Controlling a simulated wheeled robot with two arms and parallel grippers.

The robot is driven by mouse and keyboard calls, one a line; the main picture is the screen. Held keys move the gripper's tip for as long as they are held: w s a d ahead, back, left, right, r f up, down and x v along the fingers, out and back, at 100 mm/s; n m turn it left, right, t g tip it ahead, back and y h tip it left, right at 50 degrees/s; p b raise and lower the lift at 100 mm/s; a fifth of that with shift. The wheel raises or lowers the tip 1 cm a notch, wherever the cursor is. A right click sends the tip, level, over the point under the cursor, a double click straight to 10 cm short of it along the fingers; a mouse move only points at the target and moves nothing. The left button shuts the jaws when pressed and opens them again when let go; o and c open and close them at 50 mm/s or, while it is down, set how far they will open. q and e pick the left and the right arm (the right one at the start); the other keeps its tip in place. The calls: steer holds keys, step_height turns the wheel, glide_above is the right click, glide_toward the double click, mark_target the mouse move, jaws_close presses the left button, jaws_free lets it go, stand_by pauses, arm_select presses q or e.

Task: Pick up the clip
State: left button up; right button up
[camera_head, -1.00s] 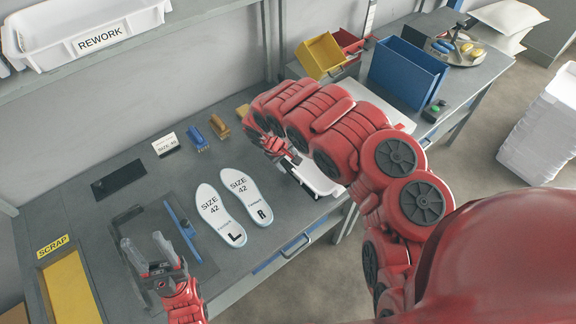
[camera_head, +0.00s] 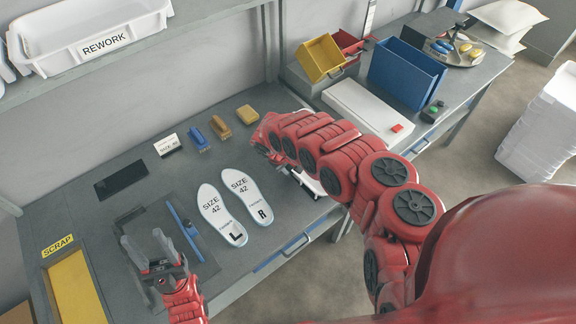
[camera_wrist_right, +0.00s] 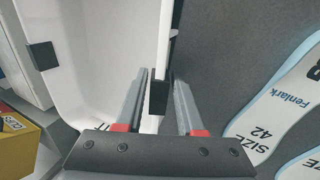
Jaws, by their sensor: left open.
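A small black clip (camera_wrist_right: 158,98) sits on the edge of a white tray (camera_wrist_right: 88,60) in the right wrist view. My right gripper (camera_wrist_right: 160,85) is open, with one finger on each side of this clip and a gap visible beside it. A second black clip (camera_wrist_right: 42,55) is on the tray's far-left edge. In the head view my right gripper (camera_head: 268,145) is mostly hidden by its own arm, and only a bit of the tray (camera_head: 308,184) shows. My left gripper (camera_head: 148,250) is open and empty above the left of the bench.
Two insoles (camera_head: 222,215) marked size 42 lie left of the tray. A size card (camera_head: 168,146), a blue piece (camera_head: 195,138) and tan pieces (camera_head: 221,127) are behind them. A yellow box marked CLIPS (camera_wrist_right: 18,140) stands beside the tray. A blue bin (camera_head: 405,75) is at the back right.

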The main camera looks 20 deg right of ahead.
jaws_close()
steer(key=shift+r, duration=0.1)
